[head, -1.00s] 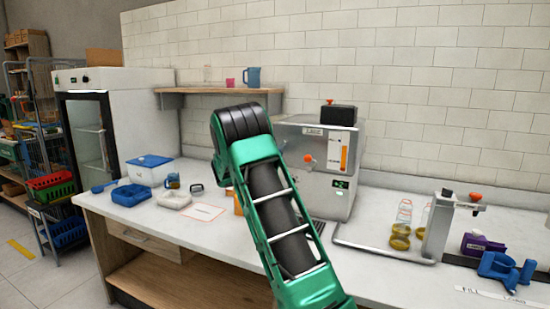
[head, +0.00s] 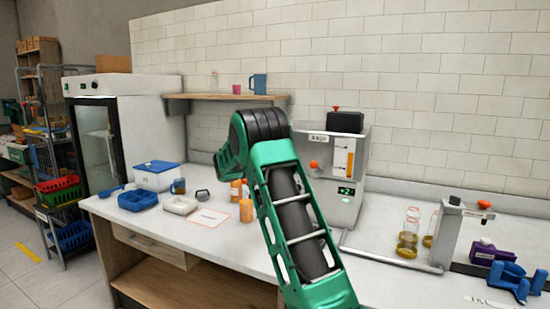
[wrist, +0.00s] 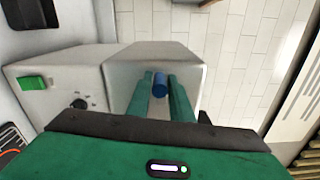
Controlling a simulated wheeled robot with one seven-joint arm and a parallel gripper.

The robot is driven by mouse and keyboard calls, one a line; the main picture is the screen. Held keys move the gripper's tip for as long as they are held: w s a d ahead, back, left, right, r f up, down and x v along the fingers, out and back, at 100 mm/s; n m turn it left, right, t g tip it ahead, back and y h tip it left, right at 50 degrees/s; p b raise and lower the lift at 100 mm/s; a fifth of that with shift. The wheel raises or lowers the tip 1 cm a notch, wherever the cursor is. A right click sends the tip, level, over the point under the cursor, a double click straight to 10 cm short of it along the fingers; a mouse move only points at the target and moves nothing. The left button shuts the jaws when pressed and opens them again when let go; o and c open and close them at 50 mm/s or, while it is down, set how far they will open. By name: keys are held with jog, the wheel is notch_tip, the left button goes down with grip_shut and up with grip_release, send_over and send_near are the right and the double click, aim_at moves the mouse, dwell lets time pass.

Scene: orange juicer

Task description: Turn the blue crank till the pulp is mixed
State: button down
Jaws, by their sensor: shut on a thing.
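In the wrist view, the two green fingers of my gripper (wrist: 160,97) are shut on the blue crank (wrist: 160,84), a short rounded handle between their tips. The crank is beside the pale grey face of a machine housing (wrist: 118,62). A green button (wrist: 32,83) and a black knob (wrist: 78,103) are on the housing. In the head view, the grey juicer (head: 352,207) stands on the counter, partly behind my green arm. My gripper and the crank are hidden there. The juicer has an orange level strip (head: 350,163) and a lit green display (head: 346,191). Pulp inside cannot be made out.
Orange bottles (head: 246,207) stand left of my arm. A blue tray (head: 138,200), a white tray (head: 180,206) and a blue-lidded box (head: 157,177) are farther left. Jars (head: 408,240) and a grey stand (head: 444,237) are at the right. A shelf (head: 225,98) hangs above.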

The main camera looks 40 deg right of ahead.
jog(key=m, duration=0.2)
jog(key=r+m, duration=0.1)
jog(key=shift+r+m, duration=0.1)
jog(key=shift+m, duration=0.3)
jog(key=m, duration=0.1)
jog(key=r+m, duration=0.1)
jog(key=shift+s+m, duration=0.2)
jog(key=shift+m, duration=0.2)
jog(key=shift+s+d+r+m, duration=0.1)
jog(key=shift+s+r+m, duration=0.1)
jog(key=shift+m, duration=0.55)
jog(key=shift+s+d+r+m, duration=0.1)
jog(key=shift+s+r+m, duration=0.05)
jog(key=shift+m, duration=0.55)
jog(key=shift+s+d+r+m, duration=0.1)
jog(key=shift+s+r+m, duration=0.1)
jog(key=shift+m, duration=0.95)
jog(key=c, duration=1.6)
grip_release()
jog(key=shift+c, duration=0.2)
jog(key=shift+r, duration=0.15)
jog(key=shift+s, duration=0.1)
